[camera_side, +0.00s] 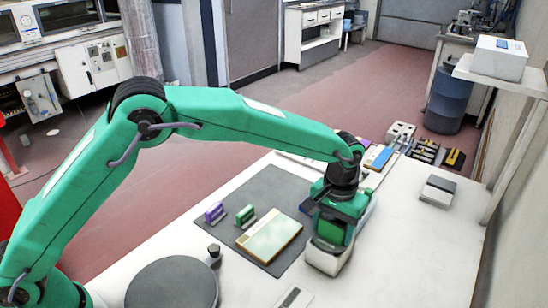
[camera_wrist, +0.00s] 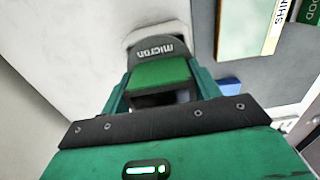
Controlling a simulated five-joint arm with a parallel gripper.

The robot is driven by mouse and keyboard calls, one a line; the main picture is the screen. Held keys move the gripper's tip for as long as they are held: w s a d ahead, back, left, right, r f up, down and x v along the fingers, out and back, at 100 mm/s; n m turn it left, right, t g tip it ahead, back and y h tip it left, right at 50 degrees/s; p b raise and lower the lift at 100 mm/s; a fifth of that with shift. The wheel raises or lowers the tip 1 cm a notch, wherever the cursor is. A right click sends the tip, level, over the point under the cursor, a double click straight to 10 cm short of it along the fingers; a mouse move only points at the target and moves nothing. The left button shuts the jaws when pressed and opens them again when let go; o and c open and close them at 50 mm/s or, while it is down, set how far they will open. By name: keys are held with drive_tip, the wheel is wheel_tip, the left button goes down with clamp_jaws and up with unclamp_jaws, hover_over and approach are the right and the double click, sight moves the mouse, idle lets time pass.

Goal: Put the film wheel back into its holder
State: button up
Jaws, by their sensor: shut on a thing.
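My gripper (camera_side: 335,232) points down over the right part of the white bench. In the wrist view my gripper (camera_wrist: 160,80) has its two green fingers on either side of the film wheel (camera_wrist: 163,72), which is green with a dark grey rounded part marked "micron". The wheel's green face (camera_side: 332,229) also shows between the fingers in the side view. A white holder (camera_side: 326,260) stands directly below it. The holder's pale rim (camera_wrist: 134,38) surrounds the far end of the wheel in the wrist view. I cannot tell how deep the wheel sits; its lower part is hidden.
A grey mat (camera_side: 262,191) carries a purple piece (camera_side: 215,212), a green piece (camera_side: 246,214) and a flat beige box (camera_side: 268,237), left of my gripper. A round dark plate (camera_side: 172,285) lies at the front. A small grey-and-white box (camera_side: 438,190) stands right; bench around it is clear.

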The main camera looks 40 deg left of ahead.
drive_tip(key=o, duration=1.5)
drive_tip(key=shift+c, duration=0.2)
drive_tip(key=shift+r, duration=3.5)
